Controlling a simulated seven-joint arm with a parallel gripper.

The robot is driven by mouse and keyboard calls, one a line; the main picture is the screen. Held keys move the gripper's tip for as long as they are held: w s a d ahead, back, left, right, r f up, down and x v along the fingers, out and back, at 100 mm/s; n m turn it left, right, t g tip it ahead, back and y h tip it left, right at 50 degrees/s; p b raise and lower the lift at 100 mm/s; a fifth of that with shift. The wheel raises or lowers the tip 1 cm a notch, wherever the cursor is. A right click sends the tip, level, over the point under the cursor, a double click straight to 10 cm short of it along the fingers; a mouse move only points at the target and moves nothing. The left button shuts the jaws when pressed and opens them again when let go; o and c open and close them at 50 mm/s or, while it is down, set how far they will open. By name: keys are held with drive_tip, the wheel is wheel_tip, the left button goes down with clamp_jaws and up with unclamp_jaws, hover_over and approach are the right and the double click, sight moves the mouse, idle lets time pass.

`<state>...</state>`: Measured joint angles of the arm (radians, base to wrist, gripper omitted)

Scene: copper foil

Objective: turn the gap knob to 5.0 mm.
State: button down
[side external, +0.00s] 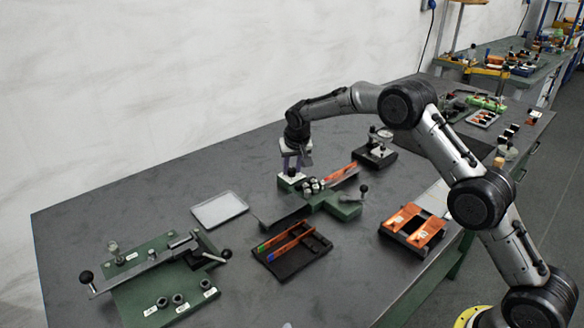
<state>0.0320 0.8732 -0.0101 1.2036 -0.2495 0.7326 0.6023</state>
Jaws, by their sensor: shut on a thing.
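A green machine (322,200) with several small rollers or posts and a black-knobbed lever stands near the middle of the table. A copper-coloured strip (345,176) lies at its right side. My gripper (291,172) points down over the machine's back left end and is shut on what appears to be the gap knob. The knob is mostly hidden by the fingers. A white plate lies just under the fingertips. The knob's scale and reading are too small to tell.
A black tray (290,263) with copper strips lies in front, and another black holder (398,238) with copper pieces to the right. A pale tray (219,209) and a green lever tool (165,285) are at left. A small gauge stand (375,155) stands behind right. The back left table is clear.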

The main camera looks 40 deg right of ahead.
drive_tip(key=n+y, duration=0.2)
drive_tip(key=n, duration=0.3)
drive_tip(key=shift+d, duration=0.2)
drive_tip(key=n+y, duration=0.2)
drive_tip(key=n, duration=0.3)
drive_tip(key=shift+d+n, duration=0.1)
drive_tip(key=shift+n, duration=0.2)
drive_tip(key=n+y, duration=0.1)
drive_tip(key=n, duration=0.1)
drive_tip(key=n+g+y, duration=0.1)
drive_tip(key=n, duration=0.2)
drive_tip(key=shift+w+d+n, duration=0.1)
drive_tip(key=shift+n, duration=0.2)
drive_tip(key=n+g, duration=0.1)
drive_tip(key=n, duration=0.1)
drive_tip(key=n+g, duration=0.1)
drive_tip(key=n, duration=0.1)
drive_tip(key=shift+w+n+y, duration=0.1)
drive_tip(key=shift+n+y, duration=0.2)
drive_tip(key=shift+n, duration=0.1)
drive_tip(key=c, duration=0.6)
unclamp_jaws()
